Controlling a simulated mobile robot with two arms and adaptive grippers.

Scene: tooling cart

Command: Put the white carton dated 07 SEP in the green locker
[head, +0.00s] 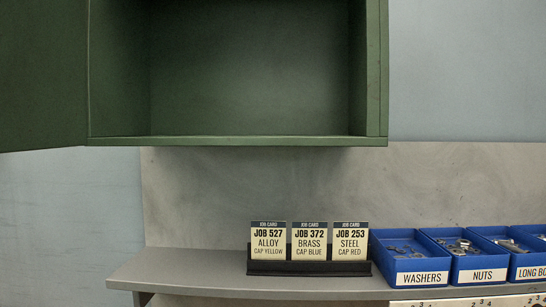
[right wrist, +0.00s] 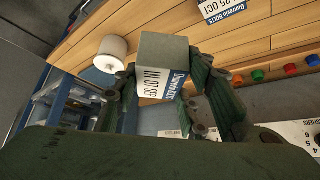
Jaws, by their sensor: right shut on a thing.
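The green locker (head: 240,142) hangs at the top of the head view. Its door (head: 42,75) stands open to the left, and the part of its inside that shows is empty. In the right wrist view my right gripper (right wrist: 160,80) is shut on a white carton (right wrist: 163,50), with a finger on each side of it. The carton's face has a blue band and a printed date that looks like 07 SEP, though the digits are small and partly unclear. Neither gripper shows in the head view, and my left gripper is not seen.
Below the locker, a grey shelf (head: 190,277) holds job cards in a black stand (head: 308,268) and blue bins (head: 415,265) of hardware. The right wrist view shows a wooden surface (right wrist: 250,45), another carton label reading 25 OCT (right wrist: 222,8), a white cylinder (right wrist: 110,52) and coloured caps (right wrist: 258,76).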

